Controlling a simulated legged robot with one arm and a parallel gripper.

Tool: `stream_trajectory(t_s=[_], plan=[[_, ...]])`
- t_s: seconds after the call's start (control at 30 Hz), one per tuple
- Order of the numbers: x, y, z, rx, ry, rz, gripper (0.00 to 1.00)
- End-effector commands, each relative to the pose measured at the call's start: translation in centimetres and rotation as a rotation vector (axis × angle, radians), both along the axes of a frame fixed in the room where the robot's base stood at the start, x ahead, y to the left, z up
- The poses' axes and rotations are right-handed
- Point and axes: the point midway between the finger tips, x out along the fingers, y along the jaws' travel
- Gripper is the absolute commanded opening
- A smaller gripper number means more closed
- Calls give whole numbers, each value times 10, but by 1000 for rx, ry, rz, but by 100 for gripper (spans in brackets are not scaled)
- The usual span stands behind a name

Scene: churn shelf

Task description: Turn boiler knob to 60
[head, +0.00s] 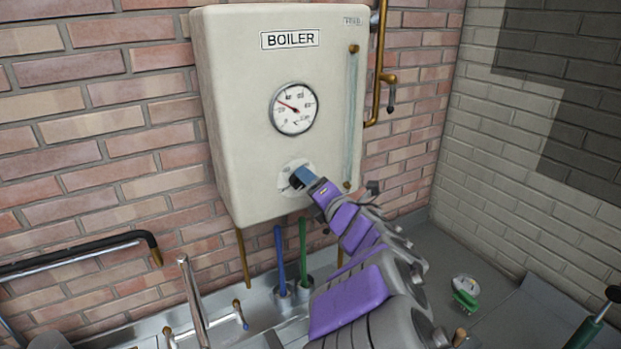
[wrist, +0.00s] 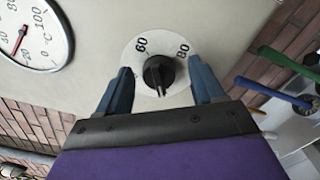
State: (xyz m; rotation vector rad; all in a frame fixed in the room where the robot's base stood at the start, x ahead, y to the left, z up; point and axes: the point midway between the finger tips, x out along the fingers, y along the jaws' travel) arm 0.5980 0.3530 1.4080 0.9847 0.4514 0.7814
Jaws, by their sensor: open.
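The boiler (head: 235,75) is a cream box on the brick wall, with a BOILER label and a round gauge (head: 294,108) with a red needle. Its black knob (wrist: 158,73) sits on a white dial plate (wrist: 133,52) below the gauge. In the wrist view, 60 shows at the upper left of the knob and 80 at the upper right. My gripper (wrist: 164,88) is open, with one blue finger on each side of the knob and a visible gap to it. In the head view, my gripper (head: 296,181) covers most of the knob. The knob's exact setting is unclear.
A glass tube (head: 353,115) runs down the boiler's right side, beside a brass pipe (head: 377,75). Below are a metal sink with a tap (head: 192,290) and a holder with blue (head: 279,260) and green (head: 303,250) handles. A green brush (head: 466,298) lies on the counter.

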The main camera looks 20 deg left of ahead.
Motion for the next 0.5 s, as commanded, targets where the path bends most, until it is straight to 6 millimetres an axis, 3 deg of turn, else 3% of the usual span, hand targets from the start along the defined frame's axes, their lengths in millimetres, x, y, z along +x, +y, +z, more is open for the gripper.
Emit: stream_trajectory(t_s=[0.3, 0.5], plan=[[1, -15, 3, 10, 0, 3, 68], [0, -14, 4, 9, -1, 2, 49]])
